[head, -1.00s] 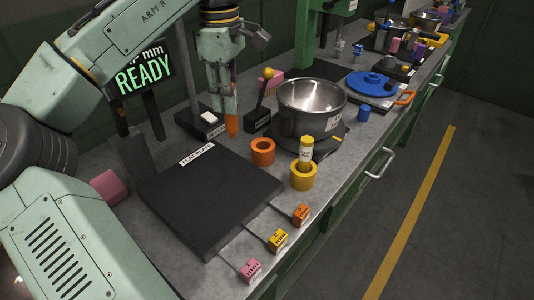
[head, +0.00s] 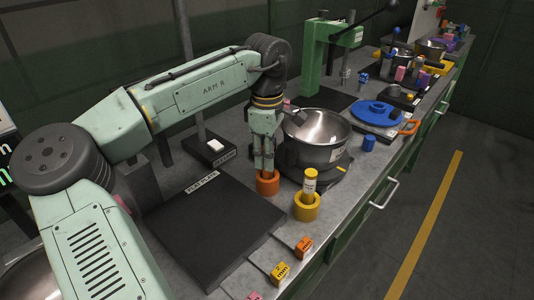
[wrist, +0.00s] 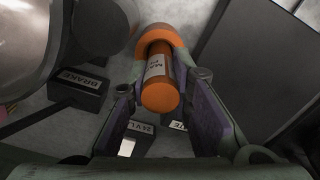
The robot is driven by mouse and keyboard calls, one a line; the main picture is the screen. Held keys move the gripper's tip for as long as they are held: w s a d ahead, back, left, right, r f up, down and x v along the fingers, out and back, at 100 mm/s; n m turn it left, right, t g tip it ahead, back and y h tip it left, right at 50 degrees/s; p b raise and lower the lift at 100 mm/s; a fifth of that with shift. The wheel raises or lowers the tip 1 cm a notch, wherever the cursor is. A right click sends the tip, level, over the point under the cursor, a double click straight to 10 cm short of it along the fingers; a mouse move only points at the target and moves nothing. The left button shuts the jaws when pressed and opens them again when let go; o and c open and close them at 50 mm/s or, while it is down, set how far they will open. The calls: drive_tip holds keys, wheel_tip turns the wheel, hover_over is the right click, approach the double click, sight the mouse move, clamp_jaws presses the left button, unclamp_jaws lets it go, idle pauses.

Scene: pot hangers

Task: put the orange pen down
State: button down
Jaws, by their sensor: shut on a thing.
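The orange pen (wrist: 160,92), a short cylinder with a white label, stands between my gripper's purple pads in the wrist view. My gripper (head: 265,168) points down and is shut on the pen, right over the orange ring holder (head: 268,186). The holder also shows in the wrist view (wrist: 162,36), at the pen's far end. The pen looks upright and lined up with the holder; I cannot tell how deep its lower end sits. In the head view the fingers hide most of the pen.
A yellow holder (head: 307,208) with a yellow pen (head: 310,184) stands close on the right. A steel pot (head: 318,140) is just behind it. The black flat plate (head: 210,225) lies in front, with small labelled cubes (head: 304,247) along its right side.

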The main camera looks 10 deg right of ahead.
drive_tip(key=shift+f, duration=0.2)
drive_tip(key=c, duration=1.4)
unclamp_jaws()
drive_tip(key=shift+c, duration=0.2)
wheel_tip(320, 180, up, 12)
drive_tip(key=shift+r+b, duration=0.25)
drive_tip(key=shift+b, duration=0.45)
